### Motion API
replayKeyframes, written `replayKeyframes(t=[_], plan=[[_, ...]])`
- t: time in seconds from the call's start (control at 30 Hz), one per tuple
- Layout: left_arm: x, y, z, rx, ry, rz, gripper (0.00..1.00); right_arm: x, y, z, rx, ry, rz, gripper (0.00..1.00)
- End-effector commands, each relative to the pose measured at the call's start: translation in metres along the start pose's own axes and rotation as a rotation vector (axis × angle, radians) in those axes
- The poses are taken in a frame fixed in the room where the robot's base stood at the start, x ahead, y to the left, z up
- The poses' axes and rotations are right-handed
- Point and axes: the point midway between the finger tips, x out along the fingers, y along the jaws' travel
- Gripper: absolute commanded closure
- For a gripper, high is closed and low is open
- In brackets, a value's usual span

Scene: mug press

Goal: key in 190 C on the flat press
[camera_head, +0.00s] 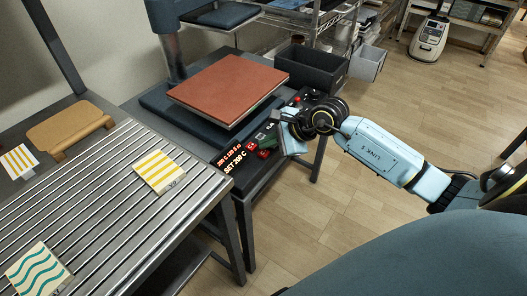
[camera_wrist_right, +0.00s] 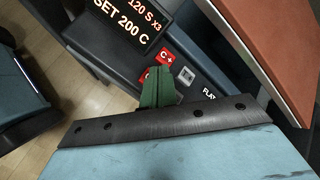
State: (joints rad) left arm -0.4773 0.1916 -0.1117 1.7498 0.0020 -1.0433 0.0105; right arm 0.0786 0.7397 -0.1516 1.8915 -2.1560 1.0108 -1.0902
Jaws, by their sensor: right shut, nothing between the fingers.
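The flat press (camera_head: 228,85) has a red-brown plate on a dark base. Its display (camera_head: 232,157) reads SET 200 C; in the right wrist view the display (camera_wrist_right: 122,20) also reads 120 S x3. A red C+ button (camera_wrist_right: 166,56) shows beside the display. A second red button (camera_wrist_right: 146,74) is partly hidden behind my green fingers. My right gripper (camera_head: 268,134) is shut and empty over the control panel. In the right wrist view its fingertips (camera_wrist_right: 157,70) are by the red buttons; I cannot tell whether they touch. My left gripper is not in view.
A grey button (camera_wrist_right: 186,75) and a FLAT label lie beside the red buttons. A slatted metal table (camera_head: 100,190) holds striped and wavy tiles at left. A tan stand (camera_head: 70,127) is behind them. A dark bin (camera_head: 308,70) stands beyond the press.

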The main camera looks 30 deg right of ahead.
Motion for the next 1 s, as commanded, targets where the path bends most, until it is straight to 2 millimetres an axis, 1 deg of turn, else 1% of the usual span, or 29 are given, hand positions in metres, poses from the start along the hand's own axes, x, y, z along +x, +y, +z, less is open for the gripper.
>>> replayKeyframes(t=[0.3,0.57,1.0], plan=[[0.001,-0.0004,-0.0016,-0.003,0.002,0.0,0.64,0.0004,0.0003,-0.0003,0.0,0.0,0.0,1.0],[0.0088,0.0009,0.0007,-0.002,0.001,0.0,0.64,0.0063,0.0044,-0.005,-0.001,0.001,0.0,1.0],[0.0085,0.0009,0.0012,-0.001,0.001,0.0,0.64,0.0065,0.0046,-0.0047,0.0,0.0,0.0,1.0]])
